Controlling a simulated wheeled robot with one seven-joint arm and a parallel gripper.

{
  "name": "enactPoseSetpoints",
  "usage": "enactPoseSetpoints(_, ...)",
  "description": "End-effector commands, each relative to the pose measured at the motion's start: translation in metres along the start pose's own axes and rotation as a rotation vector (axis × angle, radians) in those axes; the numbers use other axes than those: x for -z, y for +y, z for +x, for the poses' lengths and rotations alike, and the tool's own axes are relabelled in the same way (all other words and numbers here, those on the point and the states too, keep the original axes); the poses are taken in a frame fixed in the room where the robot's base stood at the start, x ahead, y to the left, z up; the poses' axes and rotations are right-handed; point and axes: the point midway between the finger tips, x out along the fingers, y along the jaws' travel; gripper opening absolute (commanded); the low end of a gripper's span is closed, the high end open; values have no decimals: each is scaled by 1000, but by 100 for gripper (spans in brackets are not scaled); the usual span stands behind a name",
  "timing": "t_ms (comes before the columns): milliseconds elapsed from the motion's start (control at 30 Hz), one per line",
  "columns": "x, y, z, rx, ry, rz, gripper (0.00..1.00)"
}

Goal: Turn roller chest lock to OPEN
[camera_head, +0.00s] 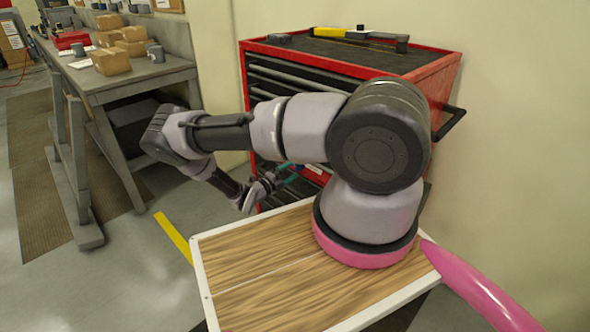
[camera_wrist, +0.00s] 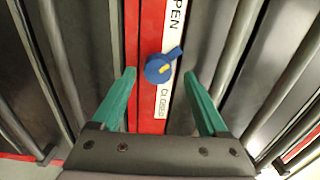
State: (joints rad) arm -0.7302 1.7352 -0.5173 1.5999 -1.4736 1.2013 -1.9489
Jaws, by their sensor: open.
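The roller chest (camera_head: 452,80) is red with dark drawers and stands against the wall behind my arm. The knob's tab points up and right, onto a white label (camera_wrist: 163,100). The label reads "PEN", cut off by the top edge, above the knob and "CLOSED" below it. My gripper (camera_wrist: 159,74) is open, with green fingers on either side of the knob in the picture. I see no contact.
Drawer handles (camera_wrist: 236,45) run along both sides of the lock strip. A workbench (camera_head: 130,80) with cardboard boxes (camera_head: 111,61) stands at the left. A yellow-handled tool (camera_head: 345,33) lies on the chest top. Floor is clear between bench and chest.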

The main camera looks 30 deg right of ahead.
Motion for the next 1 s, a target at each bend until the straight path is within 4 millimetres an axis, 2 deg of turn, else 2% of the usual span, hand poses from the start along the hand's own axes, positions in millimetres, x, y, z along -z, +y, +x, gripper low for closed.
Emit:
enactPoseSetpoints(300,0,-2,-64,0,-3,2,77)
enactPoseSetpoints(500,1,-2,-90,1,-1,1,77)
enactPoseSetpoints(667,1,-2,-96,1,1,1,77)
enactPoseSetpoints(1000,1,-2,-96,1,1,1,77)
